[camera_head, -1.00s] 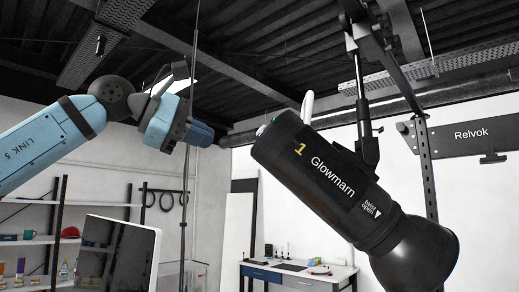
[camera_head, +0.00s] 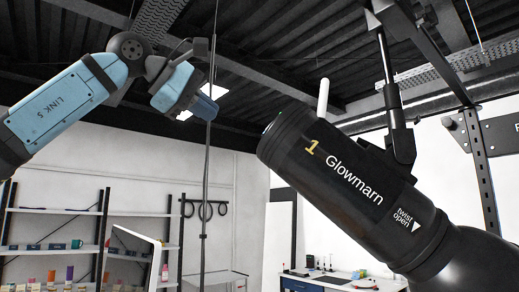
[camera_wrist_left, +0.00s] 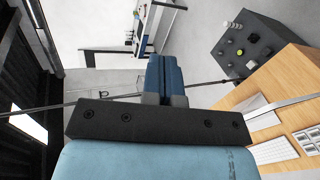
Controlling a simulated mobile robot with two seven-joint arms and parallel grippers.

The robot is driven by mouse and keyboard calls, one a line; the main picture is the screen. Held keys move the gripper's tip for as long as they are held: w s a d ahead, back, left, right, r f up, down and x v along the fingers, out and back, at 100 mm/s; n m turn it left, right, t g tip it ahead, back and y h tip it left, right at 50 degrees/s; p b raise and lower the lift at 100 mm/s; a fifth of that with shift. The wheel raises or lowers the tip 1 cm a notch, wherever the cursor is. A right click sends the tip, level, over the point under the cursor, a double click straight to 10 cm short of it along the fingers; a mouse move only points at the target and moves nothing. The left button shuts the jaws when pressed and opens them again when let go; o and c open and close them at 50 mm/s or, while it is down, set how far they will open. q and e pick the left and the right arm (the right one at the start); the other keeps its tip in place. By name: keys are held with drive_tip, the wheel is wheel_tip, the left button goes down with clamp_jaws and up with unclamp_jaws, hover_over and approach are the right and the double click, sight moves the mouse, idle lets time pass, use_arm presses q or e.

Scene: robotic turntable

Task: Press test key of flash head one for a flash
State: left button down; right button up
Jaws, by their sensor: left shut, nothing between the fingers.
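Flash head one (camera_head: 345,190) is a large black cylinder with a yellow "1", the name "Glowmarn" and "twist open" on its side. It hangs tilted in the head view, its rear end at upper left and its flared end at lower right. A sliver of the rear face shows; the test key cannot be made out. My left gripper (camera_head: 206,108) is up and to the left of that rear end, clearly apart from it. In the left wrist view its blue fingers (camera_wrist_left: 164,75) are together and empty. My right gripper is not in view.
A black bracket and pole (camera_head: 397,125) hold the flash head from above. A thin upright pole (camera_head: 206,190) stands behind my left gripper. Shelves (camera_head: 85,225) and a workbench (camera_head: 325,280) stand farther back. The left wrist view shows a dark box with knobs (camera_wrist_left: 238,55).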

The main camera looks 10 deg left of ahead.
use_arm(q)
drive_tip(key=d+f+b, duration=0.5)
drive_tip(key=d+f, duration=0.1)
drive_tip(key=shift+w+d, duration=0.3)
drive_tip(key=shift+d, duration=0.05)
idle(0.6)
idle(0.6)
idle(0.8)
drive_tip(key=shift+d, duration=0.1)
drive_tip(key=shift+d+f, duration=0.25)
